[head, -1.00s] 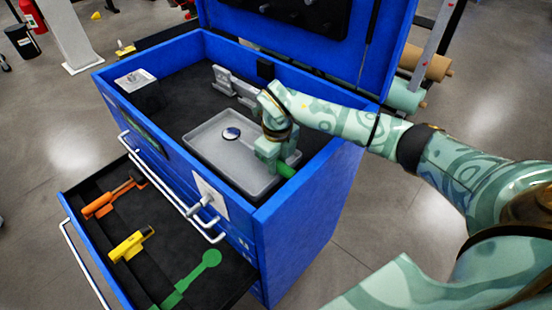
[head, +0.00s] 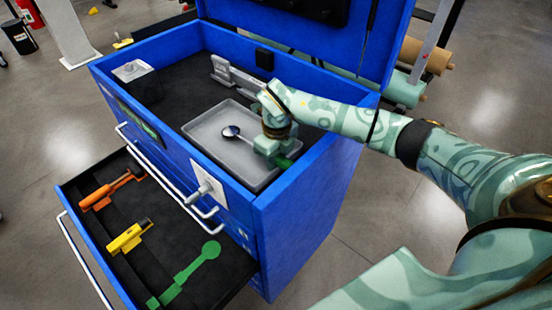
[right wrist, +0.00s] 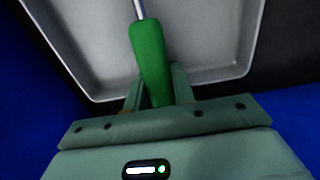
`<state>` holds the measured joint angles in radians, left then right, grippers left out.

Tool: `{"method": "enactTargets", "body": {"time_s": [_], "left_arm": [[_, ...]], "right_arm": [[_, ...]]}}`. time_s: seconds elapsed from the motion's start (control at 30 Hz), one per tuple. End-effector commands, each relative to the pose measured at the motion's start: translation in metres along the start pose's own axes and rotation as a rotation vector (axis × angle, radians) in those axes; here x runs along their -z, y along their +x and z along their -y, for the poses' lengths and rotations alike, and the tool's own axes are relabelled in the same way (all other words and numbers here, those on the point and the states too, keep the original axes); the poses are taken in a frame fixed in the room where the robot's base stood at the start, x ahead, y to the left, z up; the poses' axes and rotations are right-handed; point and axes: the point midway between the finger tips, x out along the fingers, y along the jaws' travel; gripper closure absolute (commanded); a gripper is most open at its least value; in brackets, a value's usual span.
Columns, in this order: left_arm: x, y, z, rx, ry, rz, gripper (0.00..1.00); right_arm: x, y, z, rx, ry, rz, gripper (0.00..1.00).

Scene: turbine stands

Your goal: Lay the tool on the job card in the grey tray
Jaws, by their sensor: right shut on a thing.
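The tool is a round-headed mirror (head: 231,132) with a thin metal shaft and a green handle, which shows in the right wrist view (right wrist: 149,55). My right gripper (head: 277,148) is shut on the green handle, with its fingers on both sides of it in the right wrist view (right wrist: 155,88). The tool is over the grey tray (head: 205,146), its head toward the tray's left part. I cannot tell whether it touches the tray floor. I cannot make out a job card in the tray. My left gripper is out of view.
The tray is inside the blue chest (head: 290,205), whose walls surround it and whose lid stands open. A grey stand (head: 232,76) lies behind it and a dark block (head: 138,82) at left. The open drawer (head: 185,250) holds orange and yellow tools and a green tool-shaped marking.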

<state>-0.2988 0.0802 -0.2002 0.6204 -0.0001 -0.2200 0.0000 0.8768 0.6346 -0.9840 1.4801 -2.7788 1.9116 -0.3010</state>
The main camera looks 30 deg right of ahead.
Motion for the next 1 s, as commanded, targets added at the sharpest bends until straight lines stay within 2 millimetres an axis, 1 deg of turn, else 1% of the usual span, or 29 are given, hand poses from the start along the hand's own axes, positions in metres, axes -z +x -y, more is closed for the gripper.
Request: {"method": "enactTargets", "body": {"time_s": [0.03,0.4,0.67,0.7,0.77,0.8,0.87,0.9,0.93,1.0], "left_arm": [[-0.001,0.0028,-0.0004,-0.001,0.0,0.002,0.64],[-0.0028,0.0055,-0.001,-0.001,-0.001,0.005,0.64],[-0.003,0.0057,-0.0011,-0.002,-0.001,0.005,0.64],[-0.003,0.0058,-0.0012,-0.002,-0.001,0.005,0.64],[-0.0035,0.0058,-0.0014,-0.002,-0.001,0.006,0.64],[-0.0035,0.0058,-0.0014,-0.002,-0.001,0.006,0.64],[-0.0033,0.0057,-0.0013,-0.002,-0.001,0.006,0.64],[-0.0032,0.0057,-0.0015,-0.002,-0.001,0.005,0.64],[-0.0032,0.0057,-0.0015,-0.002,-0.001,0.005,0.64],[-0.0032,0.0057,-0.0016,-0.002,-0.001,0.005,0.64]], "right_arm": [[0.008,0.0156,0.0002,0.005,-0.002,-0.026,1.0],[0.0081,0.0232,0.0,0.005,-0.002,-0.026,1.0],[0.0079,0.0241,-0.0001,0.005,-0.003,-0.025,1.0],[0.0079,0.0241,-0.0001,0.005,-0.003,-0.025,0.72],[0.008,0.0241,-0.0004,0.005,-0.003,-0.026,0.56],[0.008,0.0241,-0.0005,0.004,-0.003,-0.026,0.5],[0.008,0.0241,-0.0007,0.004,-0.002,-0.026,0.5],[0.0082,0.0243,-0.0008,0.004,-0.002,-0.027,0.58],[0.0082,0.0242,-0.0008,0.004,-0.002,-0.027,0.54],[0.0082,0.0242,-0.0008,0.003,-0.002,-0.027,0.54]]}}
